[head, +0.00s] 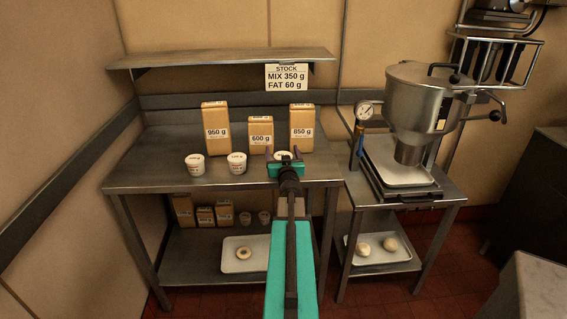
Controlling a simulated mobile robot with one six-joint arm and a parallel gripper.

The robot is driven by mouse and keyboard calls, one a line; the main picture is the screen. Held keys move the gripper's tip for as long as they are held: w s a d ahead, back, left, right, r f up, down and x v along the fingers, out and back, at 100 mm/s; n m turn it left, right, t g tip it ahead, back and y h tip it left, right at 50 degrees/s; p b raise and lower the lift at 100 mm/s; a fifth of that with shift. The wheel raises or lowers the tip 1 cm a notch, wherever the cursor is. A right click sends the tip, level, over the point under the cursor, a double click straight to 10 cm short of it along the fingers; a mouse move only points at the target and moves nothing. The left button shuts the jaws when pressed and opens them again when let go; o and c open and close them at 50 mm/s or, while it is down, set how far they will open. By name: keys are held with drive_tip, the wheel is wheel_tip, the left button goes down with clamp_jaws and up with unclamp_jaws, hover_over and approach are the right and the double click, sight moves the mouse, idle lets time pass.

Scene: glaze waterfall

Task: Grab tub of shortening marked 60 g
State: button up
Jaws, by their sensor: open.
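Three small white tubs stand in a row on the steel table (145,175). The left tub (195,165) and the middle tub (237,163) are in full view. The right tub (284,155) is mostly hidden behind my gripper (283,154). The print on the tubs is too small to read, so I cannot tell which one is marked 60 g. My gripper is open, its two fingers showing on either side of the right tub. I cannot tell how far apart in depth they are, or whether they touch.
Brown bags marked 950 g (216,128), 600 g (261,135) and 850 g (302,128) stand behind the tubs. A sign (287,77) reads MIX 350 g, FAT 60 g. A steel hopper (418,100) stands right. More bags, small tubs and a tray (230,267) fill the lower shelf.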

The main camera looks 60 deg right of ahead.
drive_tip(key=c, duration=1.1)
drive_tip(key=shift+r, duration=0.2)
drive_tip(key=shift+c, duration=0.2)
